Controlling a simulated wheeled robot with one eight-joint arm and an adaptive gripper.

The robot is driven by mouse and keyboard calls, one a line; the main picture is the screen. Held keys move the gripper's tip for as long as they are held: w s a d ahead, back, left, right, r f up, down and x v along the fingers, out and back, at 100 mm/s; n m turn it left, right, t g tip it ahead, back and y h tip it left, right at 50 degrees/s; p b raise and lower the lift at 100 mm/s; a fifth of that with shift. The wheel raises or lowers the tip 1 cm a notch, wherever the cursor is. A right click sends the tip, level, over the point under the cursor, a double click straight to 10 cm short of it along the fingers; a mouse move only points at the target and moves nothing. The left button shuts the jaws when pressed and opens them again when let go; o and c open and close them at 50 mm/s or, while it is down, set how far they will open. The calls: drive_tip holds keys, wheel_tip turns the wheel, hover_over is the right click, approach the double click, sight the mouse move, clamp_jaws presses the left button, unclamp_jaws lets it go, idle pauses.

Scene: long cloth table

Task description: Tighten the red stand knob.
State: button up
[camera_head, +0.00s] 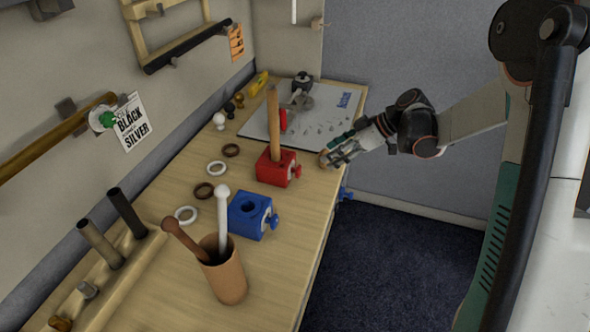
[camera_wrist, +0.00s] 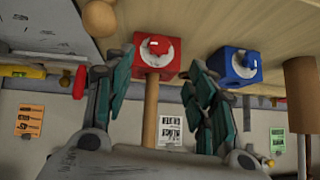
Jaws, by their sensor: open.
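The red stand (camera_head: 272,170) is a red block on the wooden table, with a wooden rod (camera_head: 273,125) upright in it. Its red knob (camera_head: 297,171) sticks out on the side facing the table's right edge. In the wrist view, the red stand (camera_wrist: 138,62) appears upside down, with the red knob (camera_wrist: 154,46) in front of a pale disc. My gripper (camera_head: 334,156) is to the right of the red stand, near the table edge, apart from the knob. In the wrist view, the fingers of my gripper (camera_wrist: 160,68) are spread and empty, either side of the stand.
A blue stand (camera_head: 247,216) with a blue knob sits nearer, beside a brown cup (camera_head: 226,279) holding sticks. A wooden ball (camera_wrist: 98,18) is close to the left finger. A grey board (camera_head: 335,112) lies behind. Rings (camera_head: 217,169) lie to the left.

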drive_tip(key=b, duration=0.3)
hover_over(304, 181)
wheel_tip(304, 181, down, 9)
drive_tip(key=shift+r, duration=0.15)
drive_tip(key=c, duration=1.1)
drive_tip(key=shift+o, duration=0.2)
